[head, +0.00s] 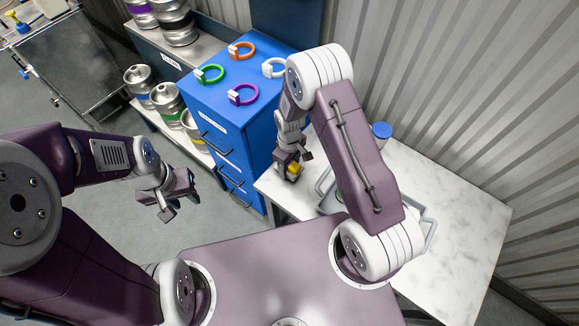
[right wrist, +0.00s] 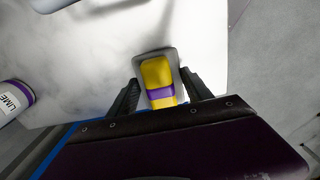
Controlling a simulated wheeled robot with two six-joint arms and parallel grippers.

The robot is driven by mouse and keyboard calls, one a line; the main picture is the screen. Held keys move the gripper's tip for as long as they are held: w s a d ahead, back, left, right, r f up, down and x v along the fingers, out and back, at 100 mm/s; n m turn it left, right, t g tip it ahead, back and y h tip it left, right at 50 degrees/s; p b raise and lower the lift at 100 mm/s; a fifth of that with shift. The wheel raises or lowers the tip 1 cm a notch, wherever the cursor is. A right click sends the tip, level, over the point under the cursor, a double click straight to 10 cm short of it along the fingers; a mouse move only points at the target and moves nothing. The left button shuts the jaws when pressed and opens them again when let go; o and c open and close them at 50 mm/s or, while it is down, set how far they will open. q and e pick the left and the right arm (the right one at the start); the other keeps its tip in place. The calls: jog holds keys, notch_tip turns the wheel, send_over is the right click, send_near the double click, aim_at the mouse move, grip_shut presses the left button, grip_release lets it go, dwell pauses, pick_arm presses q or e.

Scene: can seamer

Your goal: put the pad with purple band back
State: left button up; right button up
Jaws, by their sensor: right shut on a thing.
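The pad (right wrist: 157,75) shows in the right wrist view as a yellow block with a purple band and a grey surround. My right gripper (right wrist: 160,92) is shut on it, with a dark finger on each side. In the head view my right gripper (head: 289,168) is low over the left end of the white table, with a bit of the yellow pad (head: 294,169) visible. I cannot tell whether the pad touches the table. My left gripper (head: 180,204) is open and empty over the floor, left of the blue cabinet.
The white marble table (head: 465,205) carries a grey-handled tray (head: 429,232), partly hidden by my right arm, and a blue-lidded container (head: 381,131). The blue cabinet (head: 230,110) has coloured rings on top. Kegs stand on shelves behind. A LIME-labelled cylinder (right wrist: 14,99) shows in the wrist view.

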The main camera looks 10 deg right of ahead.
jog(key=shift+w+f, duration=0.15)
jog(key=shift+f, duration=0.75)
jog(key=shift+f, duration=0.1)
jog(key=o, duration=1.3)
notch_tip(320, 180, up, 12)
jog(key=shift+r, duration=0.15)
jog(key=s+d+r+m, duration=0.2)
jog(key=s, duration=0.2)
jog(key=s+d+r+m, duration=0.2)
jog(key=s+r+m, duration=0.1)
jog(key=s, duration=0.1)
jog(key=s+d+r+m+t, duration=0.1)
jog(key=s+r+m, duration=0.1)
jog(key=s, duration=0.3)
jog(key=shift+d+r+m, duration=0.4)
jog(key=shift+r, duration=0.05)
jog(key=shift+s, duration=0.1)
